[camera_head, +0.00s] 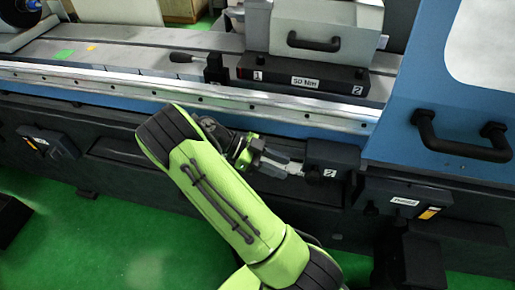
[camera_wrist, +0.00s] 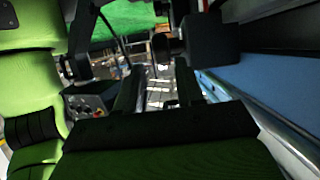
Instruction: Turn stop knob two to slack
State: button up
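A dark block (camera_head: 332,158) with a white label reading 2 sticks out from the machine's front in the head view. A dark block, apparently the same one, is at the top of the wrist view (camera_wrist: 212,40). A round dark knob (camera_wrist: 167,47) sits at its left side there. In the head view I cannot make the knob out clearly beside my gripper (camera_head: 292,167). My gripper's tips are close to the block's left side. In the wrist view its two fingers (camera_wrist: 158,88) stand apart, with nothing seen between them. Whether they touch the knob cannot be told.
A box labelled PURGE (camera_head: 405,203) projects at the right, below the blue cover with its black handle (camera_head: 460,140). A bar labelled 50 Nm (camera_head: 305,82), marked 1 and 2, lies on the machine bed.

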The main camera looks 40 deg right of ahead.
jog(key=p+v, duration=0.3)
jog(key=v, duration=0.4)
